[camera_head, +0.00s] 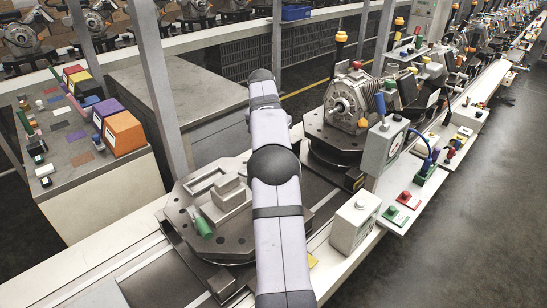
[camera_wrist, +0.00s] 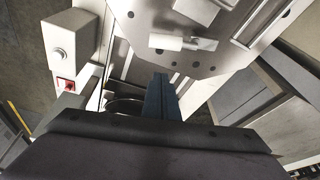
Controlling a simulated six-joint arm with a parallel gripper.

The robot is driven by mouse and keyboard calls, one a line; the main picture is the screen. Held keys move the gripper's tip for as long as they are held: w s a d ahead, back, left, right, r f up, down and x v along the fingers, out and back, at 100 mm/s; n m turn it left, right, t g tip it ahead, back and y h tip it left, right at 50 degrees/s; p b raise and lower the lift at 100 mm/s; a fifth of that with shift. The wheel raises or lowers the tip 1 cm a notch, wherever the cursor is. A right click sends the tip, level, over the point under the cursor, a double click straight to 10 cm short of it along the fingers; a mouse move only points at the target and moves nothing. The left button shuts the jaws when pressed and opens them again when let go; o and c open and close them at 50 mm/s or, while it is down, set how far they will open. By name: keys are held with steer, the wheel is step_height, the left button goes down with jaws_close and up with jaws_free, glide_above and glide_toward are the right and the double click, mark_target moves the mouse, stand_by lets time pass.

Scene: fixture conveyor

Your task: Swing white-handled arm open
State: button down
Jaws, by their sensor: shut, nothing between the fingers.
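In the wrist view a short white handle (camera_wrist: 168,42) lies against the grey fixture plate (camera_wrist: 212,62), joined to a pale piece on its right. I cannot tell how far this arm is swung. My gripper (camera_wrist: 160,78) shows as dark blue fingers pressed together, with nothing between them. Its tips appear below the white handle in the picture, with a visible gap. My arm covers the plate's right side there, and my gripper and the white handle are not visible.
A white control box with a button (camera_head: 355,222) stands at the conveyor's edge; it also shows in the wrist view (camera_wrist: 70,38). A motor-like machine (camera_head: 350,100) sits on the plate behind. A side table (camera_head: 75,175) with coloured bins is at left.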

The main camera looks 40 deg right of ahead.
steer(key=shift+h, duration=0.3)
steer(key=shift+w+d+f+p, duration=0.1)
steer(key=shift+f+p, duration=1.15)
steer(key=shift+f, duration=0.95)
steer(key=shift+w+d+f+p, duration=0.1)
steer(key=shift+f+p, duration=1.15)
steer(key=shift+f, duration=0.9)
steer(key=shift+s, duration=0.1)
steer(key=shift+a+f, duration=0.1)
steer(key=shift+f, duration=0.05)
